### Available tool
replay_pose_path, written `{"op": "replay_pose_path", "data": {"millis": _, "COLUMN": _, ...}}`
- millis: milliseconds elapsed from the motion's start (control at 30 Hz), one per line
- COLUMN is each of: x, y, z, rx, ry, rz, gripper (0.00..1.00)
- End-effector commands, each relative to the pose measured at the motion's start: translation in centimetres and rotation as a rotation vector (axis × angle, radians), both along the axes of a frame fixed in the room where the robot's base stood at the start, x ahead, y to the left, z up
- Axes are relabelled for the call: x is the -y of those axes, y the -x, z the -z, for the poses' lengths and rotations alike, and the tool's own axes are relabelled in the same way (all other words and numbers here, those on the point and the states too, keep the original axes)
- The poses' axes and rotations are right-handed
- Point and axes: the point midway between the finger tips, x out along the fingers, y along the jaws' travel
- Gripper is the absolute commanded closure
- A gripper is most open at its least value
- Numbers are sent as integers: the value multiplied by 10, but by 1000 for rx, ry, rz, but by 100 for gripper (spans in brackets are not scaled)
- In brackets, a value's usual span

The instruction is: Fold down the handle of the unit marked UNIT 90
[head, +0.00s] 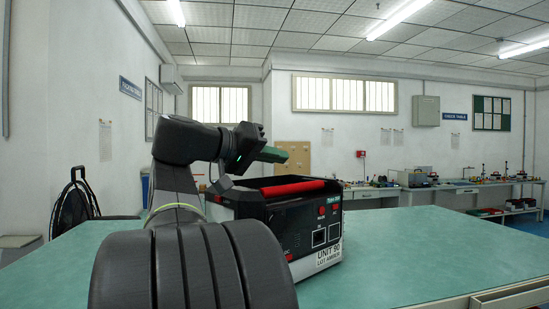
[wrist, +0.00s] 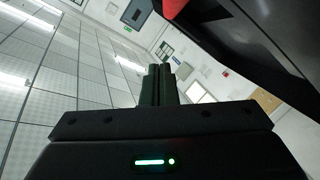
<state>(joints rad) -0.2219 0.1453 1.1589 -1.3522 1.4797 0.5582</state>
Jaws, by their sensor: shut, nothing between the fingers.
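The unit (head: 275,230) is a black box on the green table, with UNIT 90 and LOT AMBER on a white label (head: 328,254) at its lower front. Its red handle grip (head: 293,188) lies low across the top front edge, level with the box top. My gripper (head: 283,155) is above the box, its green fingers shut and empty, apart from the handle. In the wrist view the shut fingers (wrist: 158,85) point at the room, with a red part (wrist: 172,8) and the dark box side (wrist: 255,45) at upper right. My arm hides the box's left part.
The green table top (head: 430,245) is clear to the right of the box. A long bench (head: 455,188) with equipment stands along the far wall. A black cable reel (head: 75,205) stands at the left beyond the table.

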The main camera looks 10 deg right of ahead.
Motion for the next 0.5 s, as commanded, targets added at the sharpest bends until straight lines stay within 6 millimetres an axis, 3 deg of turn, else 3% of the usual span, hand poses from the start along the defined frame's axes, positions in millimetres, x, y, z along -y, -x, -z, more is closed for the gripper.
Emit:
{"op": "replay_pose_path", "data": {"millis": 300, "x": -2, "y": 0, "z": 0, "rx": 0, "ry": 1, "rz": -1, "gripper": 100}}
{"op": "replay_pose_path", "data": {"millis": 500, "x": -21, "y": 7, "z": -3, "rx": 1, "ry": -1, "rz": -5, "gripper": 100}}
